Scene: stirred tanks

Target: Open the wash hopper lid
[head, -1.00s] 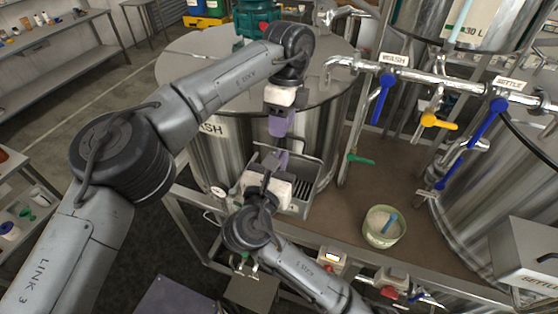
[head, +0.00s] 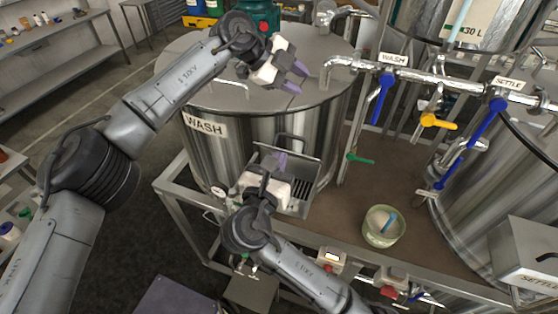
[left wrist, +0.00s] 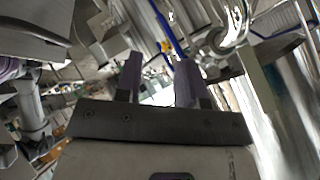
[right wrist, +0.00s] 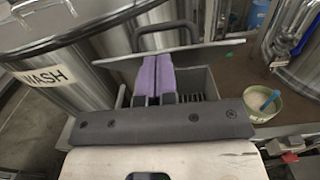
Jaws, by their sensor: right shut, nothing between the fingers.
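The wash hopper (head: 303,208) is a grey metal box at the front of the tank labelled WASH. Its lid (head: 305,163) stands raised at the tank side, with a loop handle on it, and the slatted inside shows. In the right wrist view the lid (right wrist: 205,48) appears nearly edge-on. My right gripper (head: 281,160) is shut and empty over the hopper, its purple fingers in front of the lid; whether they touch it I cannot tell. My left gripper (head: 297,78) is open and empty above the tank top; its parted fingers also show in the left wrist view (left wrist: 158,78).
The wash tank (head: 255,140) stands behind the hopper. Pipes with blue, yellow and green valve handles (head: 380,98) run to the right. A bowl with a blue-handled tool (head: 383,232) sits on the brown deck. A switch box (head: 330,262) is on the front rail.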

